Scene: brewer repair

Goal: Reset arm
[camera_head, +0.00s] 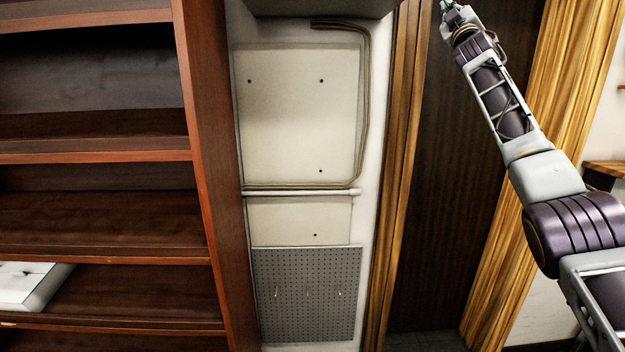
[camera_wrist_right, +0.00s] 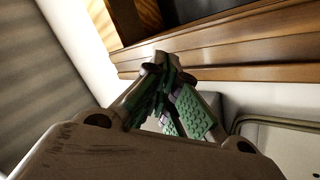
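My right arm rises along the right side of the head view, in front of a dark doorway. Its gripper (camera_head: 452,8) is at the top edge and partly cut off. In the right wrist view, the fingers of the right gripper (camera_wrist_right: 163,72), with green textured pads, lean in and come together at their tips. I see no held object between them. My left arm and left gripper are not in view.
A brown wooden shelf unit (camera_head: 195,150) stands at the left, with a white flat item (camera_head: 30,285) on a lower shelf. A white wall panel (camera_head: 297,115), a horizontal pipe (camera_head: 300,192) and a grey pegboard (camera_head: 306,295) fill the middle. A grey box overhangs at the top.

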